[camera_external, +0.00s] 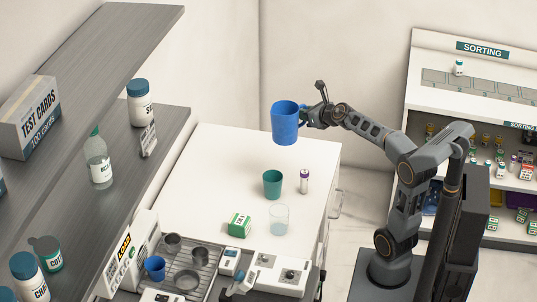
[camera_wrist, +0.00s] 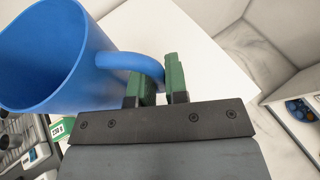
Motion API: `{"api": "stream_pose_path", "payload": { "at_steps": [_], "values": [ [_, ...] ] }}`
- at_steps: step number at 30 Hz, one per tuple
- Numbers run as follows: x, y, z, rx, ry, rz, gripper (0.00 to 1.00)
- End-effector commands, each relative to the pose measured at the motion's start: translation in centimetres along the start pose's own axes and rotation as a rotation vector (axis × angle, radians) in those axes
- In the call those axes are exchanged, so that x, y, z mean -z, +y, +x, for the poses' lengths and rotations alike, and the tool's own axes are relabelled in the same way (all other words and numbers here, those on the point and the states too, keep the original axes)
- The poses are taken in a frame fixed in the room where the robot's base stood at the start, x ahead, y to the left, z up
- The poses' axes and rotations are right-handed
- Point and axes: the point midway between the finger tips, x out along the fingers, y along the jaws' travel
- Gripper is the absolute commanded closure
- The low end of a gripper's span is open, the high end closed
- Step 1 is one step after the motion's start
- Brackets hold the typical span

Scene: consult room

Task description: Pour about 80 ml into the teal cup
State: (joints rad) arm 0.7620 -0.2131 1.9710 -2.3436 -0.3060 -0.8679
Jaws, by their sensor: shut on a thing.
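The teal cup (camera_external: 272,184) stands upright on the white counter. A larger blue jug (camera_external: 285,124) is held in the air above the counter, behind and above the teal cup in the outside view, and looks about upright there. My gripper (camera_external: 308,118) is shut on the blue jug's handle. In the wrist view, the green finger pads of my gripper (camera_wrist: 158,85) close around the handle of the blue jug (camera_wrist: 55,60), whose open mouth shows at the left. Any liquid in the jug or in the teal cup cannot be made out. The teal cup is not visible in the wrist view.
A clear glass (camera_external: 279,219) and a green-white box (camera_external: 239,225) stand in front. A small blue cup (camera_external: 154,267) sits near a drying rack. The counter's back is clear.

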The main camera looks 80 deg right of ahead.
Motion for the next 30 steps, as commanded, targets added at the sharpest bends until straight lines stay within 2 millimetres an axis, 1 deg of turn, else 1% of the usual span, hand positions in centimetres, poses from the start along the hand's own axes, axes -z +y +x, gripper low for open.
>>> {"api": "stream_pose_path", "payload": {
  "at_steps": [1,3,6,12,17,23,29,30],
  "values": [
    [0.9,-1.7,-0.3,0.015,-0.007,0.006,1.0],
    [1.0,-3.2,-1.2,0.021,-0.006,0.007,1.0],
    [1.1,-4.9,-2.3,0.027,-0.004,0.01,1.0],
    [1.4,-6.8,-3.9,0.035,-0.002,0.012,1.0],
    [1.7,-8.0,-4.9,0.042,-0.002,0.015,1.0],
    [3.5,-7.8,-4.1,0.038,0.002,0.017,1.0],
    [6.1,-7.8,-3.0,0.038,0.003,0.018,1.0],
    [6.9,-7.8,-2.6,0.037,0.004,0.019,1.0]
  ]
}}
